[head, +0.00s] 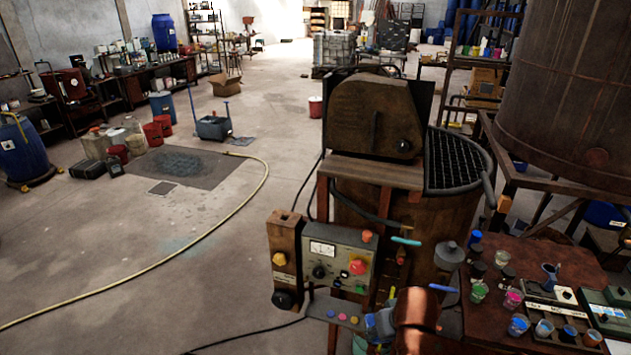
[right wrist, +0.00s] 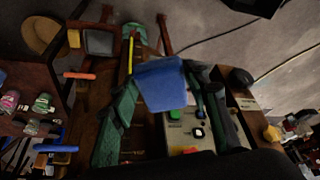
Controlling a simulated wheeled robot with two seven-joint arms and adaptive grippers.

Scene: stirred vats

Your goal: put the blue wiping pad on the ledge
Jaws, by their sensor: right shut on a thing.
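The blue wiping pad (right wrist: 161,83) is between the fingers of my right gripper (right wrist: 168,100) in the right wrist view, gripped and held in front of the control box (right wrist: 190,138). In the head view, my right gripper (head: 382,324) is low at the bottom, just right of the ledge, partly hidden by my arm; a bit of blue shows there. The ledge (head: 334,311) looks like the narrow grey shelf under the control box (head: 325,258), with several small coloured discs on it. The pad appears apart from the ledge, but the gap is hard to judge. My left gripper is out of view.
A rusty vat (head: 400,222) with a dark grate stands behind the control box. A dark red table (head: 560,262) at the right holds several jars and instruments. A yellow hose (head: 205,232) lies on the floor. Open floor lies to the left.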

